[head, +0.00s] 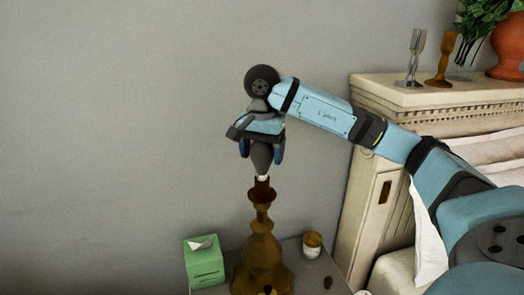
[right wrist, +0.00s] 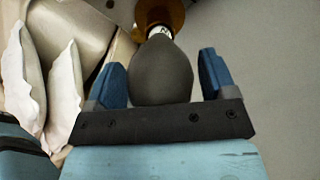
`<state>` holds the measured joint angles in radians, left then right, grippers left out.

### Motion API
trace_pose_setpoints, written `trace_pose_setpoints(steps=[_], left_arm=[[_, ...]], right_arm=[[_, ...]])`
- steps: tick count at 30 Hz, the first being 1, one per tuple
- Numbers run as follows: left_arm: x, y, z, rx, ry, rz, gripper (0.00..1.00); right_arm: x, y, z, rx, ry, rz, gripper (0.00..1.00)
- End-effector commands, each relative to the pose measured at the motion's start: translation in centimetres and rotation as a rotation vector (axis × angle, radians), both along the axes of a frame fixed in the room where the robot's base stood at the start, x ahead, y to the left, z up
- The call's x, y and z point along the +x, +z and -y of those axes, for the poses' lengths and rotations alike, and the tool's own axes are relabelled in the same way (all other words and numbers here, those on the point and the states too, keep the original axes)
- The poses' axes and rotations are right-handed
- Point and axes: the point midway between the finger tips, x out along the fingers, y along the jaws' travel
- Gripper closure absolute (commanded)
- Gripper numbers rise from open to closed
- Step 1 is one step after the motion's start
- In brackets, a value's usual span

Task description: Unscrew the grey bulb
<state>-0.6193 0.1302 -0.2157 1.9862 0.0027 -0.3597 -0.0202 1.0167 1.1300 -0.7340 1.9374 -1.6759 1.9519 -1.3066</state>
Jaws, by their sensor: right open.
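The grey bulb (head: 262,156) sits upright above the socket of a tall brown lamp (head: 261,250), its pale base at the top of the socket. My right gripper (head: 262,150) comes down over it from above with its blue fingers on either side. In the right wrist view the bulb (right wrist: 161,72) lies between the two fingers of my right gripper (right wrist: 163,80), with a visible gap on each side. The gripper is open. The brown socket also shows at the top of that view (right wrist: 160,14). My left gripper is not in view.
The lamp stands on a grey side table with a green tissue box (head: 205,264) at its left and a small white jar (head: 312,245) at its right. A cream headboard (head: 385,165) with candlesticks (head: 414,58) stands to the right.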

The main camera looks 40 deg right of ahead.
Motion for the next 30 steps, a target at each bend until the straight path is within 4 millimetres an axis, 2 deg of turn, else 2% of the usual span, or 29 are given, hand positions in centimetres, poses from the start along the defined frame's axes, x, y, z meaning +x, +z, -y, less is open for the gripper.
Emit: trace_pose_setpoints(steps=[1,30], left_arm=[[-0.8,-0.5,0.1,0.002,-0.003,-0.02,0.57],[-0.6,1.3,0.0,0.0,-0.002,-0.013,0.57]], right_arm=[[0.0,0.1,0.0,0.0,-0.054,0.0,0.22],[0.0,0.1,0.0,-0.001,-0.895,-0.001,0.22]])
